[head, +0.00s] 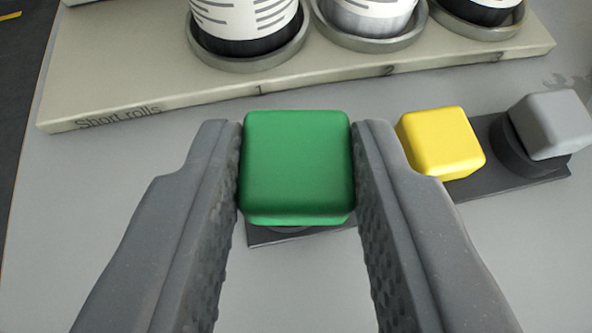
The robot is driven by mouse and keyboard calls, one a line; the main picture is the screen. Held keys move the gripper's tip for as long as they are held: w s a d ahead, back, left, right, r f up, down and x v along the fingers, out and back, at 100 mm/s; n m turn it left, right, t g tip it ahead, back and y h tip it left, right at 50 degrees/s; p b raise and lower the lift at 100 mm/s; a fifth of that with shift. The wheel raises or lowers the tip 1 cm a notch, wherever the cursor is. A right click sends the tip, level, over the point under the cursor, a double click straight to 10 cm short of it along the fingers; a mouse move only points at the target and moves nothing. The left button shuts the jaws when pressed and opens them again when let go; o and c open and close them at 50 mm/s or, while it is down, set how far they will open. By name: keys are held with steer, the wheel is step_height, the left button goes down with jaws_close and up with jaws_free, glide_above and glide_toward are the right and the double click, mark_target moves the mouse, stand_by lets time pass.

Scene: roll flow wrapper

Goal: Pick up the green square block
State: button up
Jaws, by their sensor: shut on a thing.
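The green square block (297,165) is a rounded cube in the middle of the head view. My gripper (297,172) has one finger on its left side and one on its right side, and both touch it. The gripper is shut on the block. A dark strip (385,212) shows below and to the right of the block. A small dark round part shows just under the block's front edge. The block hides most of what lies under it, so I cannot tell whether it is clear of the strip.
A yellow block (441,142) is close to my right finger, on the dark strip. A grey block (551,124) sits tilted on a dark round base farther right. Behind stands a beige rack (180,88) marked "Short rolls" with several rolls in round holders. Grey surface at left is clear.

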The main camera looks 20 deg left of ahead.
steer(key=s+d, duration=0.2)
steer(key=s, duration=0.1)
steer(key=s+d+r+p, duration=0.1)
steer(key=s+d, duration=0.1)
steer(key=s, duration=0.1)
steer(key=s+d, duration=0.2)
steer(key=s, duration=0.2)
steer(key=shift+s+r+p, duration=0.1)
steer(key=shift+r+p, duration=0.05)
steer(key=shift+p, duration=0.15)
steer(key=w+d+r+m+h+p, duration=0.1)
steer(key=w+d+r+p, duration=0.2)
steer(key=d, duration=0.7)
steer(key=w+d+r+m+h+p, duration=0.1)
steer(key=w+d+r+p, duration=0.3)
steer(key=d+r+p, duration=0.4)
steer(key=w+d+r+m+h+p, duration=0.2)
steer(key=w+d+r+p, duration=0.2)
steer(key=d, duration=1)
steer(key=r+p, duration=0.1)
steer(key=p, duration=0.2)
steer(key=shift+w+r+t, duration=0.2)
steer(key=shift+r+t, duration=0.1)
steer(key=shift+t, duration=0.1)
